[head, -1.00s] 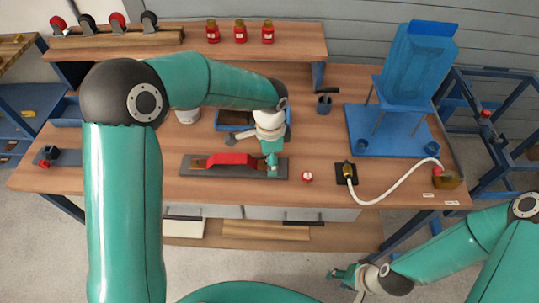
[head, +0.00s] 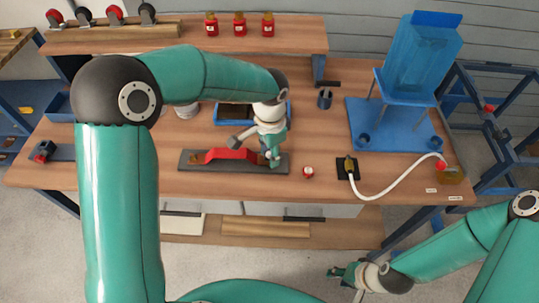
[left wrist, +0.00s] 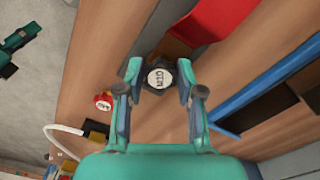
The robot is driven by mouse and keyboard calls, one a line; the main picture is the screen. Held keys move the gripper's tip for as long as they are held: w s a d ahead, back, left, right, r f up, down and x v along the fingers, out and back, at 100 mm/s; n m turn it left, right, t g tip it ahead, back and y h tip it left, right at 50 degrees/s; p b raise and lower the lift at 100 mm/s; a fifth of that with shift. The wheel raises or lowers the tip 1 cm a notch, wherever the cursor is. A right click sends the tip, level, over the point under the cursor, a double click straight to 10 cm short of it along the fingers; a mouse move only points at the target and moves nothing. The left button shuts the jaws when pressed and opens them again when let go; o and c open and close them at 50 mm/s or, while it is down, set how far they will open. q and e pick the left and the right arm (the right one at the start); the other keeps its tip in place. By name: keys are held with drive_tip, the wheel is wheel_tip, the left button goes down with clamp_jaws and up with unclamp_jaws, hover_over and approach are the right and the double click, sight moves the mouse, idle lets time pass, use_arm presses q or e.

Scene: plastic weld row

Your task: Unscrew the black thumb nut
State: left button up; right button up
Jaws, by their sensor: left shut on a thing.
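The black thumb nut (left wrist: 158,77) has a white lettered top and sits between the two fingers of my left gripper (left wrist: 160,80) in the left wrist view. The gripper is shut on it. In the head view my left gripper (head: 271,156) is at the right end of a dark grey base plate (head: 188,168) and hides the nut. A red curved part (head: 230,155) lies along the plate, and it also shows in the left wrist view (left wrist: 225,22). My right gripper (head: 346,275) hangs beyond the table's front edge; its fingers are too small to judge.
A small red-and-white round item (head: 308,172) and a black block with a brass fitting and white hose (head: 346,168) stand to the right. A blue tray (head: 224,119) is behind the plate. A blue chair-like frame (head: 415,65) stands at the back right.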

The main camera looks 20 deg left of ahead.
use_arm(q)
drive_tip(key=n+b, duration=0.1)
drive_tip(key=n, duration=0.4)
drive_tip(key=shift+f+b, duration=0.15)
drive_tip(key=shift+b, duration=0.2)
drive_tip(key=n+b, duration=0.2)
drive_tip(key=n, duration=0.4)
drive_tip(key=shift+r+p, duration=2.15)
drive_tip(key=shift+r, duration=0.55)
